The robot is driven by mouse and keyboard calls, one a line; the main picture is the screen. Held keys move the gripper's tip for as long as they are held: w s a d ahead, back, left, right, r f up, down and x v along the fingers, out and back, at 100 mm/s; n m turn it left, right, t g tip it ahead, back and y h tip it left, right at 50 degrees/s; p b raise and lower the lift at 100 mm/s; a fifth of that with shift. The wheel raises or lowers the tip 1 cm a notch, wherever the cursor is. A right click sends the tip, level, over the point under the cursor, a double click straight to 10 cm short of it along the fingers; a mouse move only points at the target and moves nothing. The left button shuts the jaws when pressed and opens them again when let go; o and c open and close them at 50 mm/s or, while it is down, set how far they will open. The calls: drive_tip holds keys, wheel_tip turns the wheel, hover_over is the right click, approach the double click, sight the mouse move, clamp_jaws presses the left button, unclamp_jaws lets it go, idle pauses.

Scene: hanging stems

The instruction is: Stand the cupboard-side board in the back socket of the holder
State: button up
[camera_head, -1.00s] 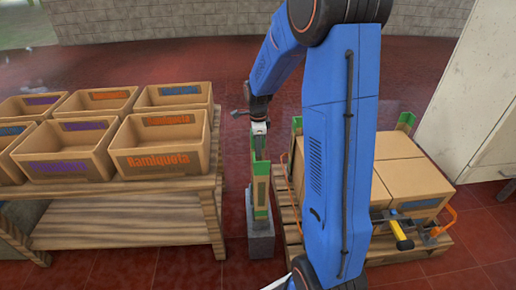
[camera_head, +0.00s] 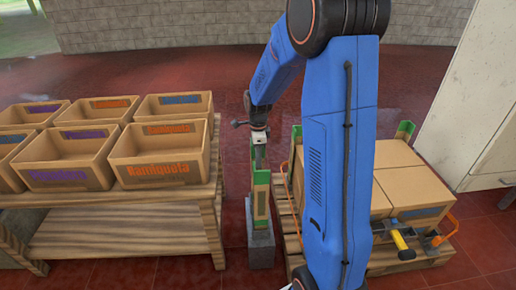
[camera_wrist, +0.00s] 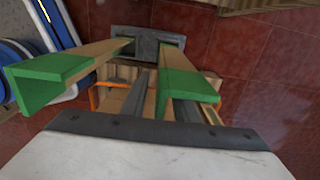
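Two brown angle boards with green ends stand upright in the grey holder (camera_head: 261,252) on the floor. They are the near one (camera_head: 262,200) and the other, whose green end (camera_head: 252,152) shows behind it. In the wrist view the left board (camera_wrist: 95,55) and the right board (camera_wrist: 180,58) both run down into the holder (camera_wrist: 148,42). My gripper (camera_wrist: 160,95) is at the right board's top, with one flange between its fingers and a gap beside it, so it looks open. Which of them is the cupboard-side board I cannot tell.
A pallet (camera_head: 415,266) with cartons (camera_head: 410,185) stands right of the holder. Green-ended boards (camera_head: 405,130) show at its back corners, and a yellow-handled tool (camera_head: 399,239) lies at its front. A wooden table (camera_head: 120,235) with crates is close on the left. A white cupboard (camera_head: 480,90) stands at right.

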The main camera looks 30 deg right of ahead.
wheel_tip(320, 180, up, 17)
idle(0.5)
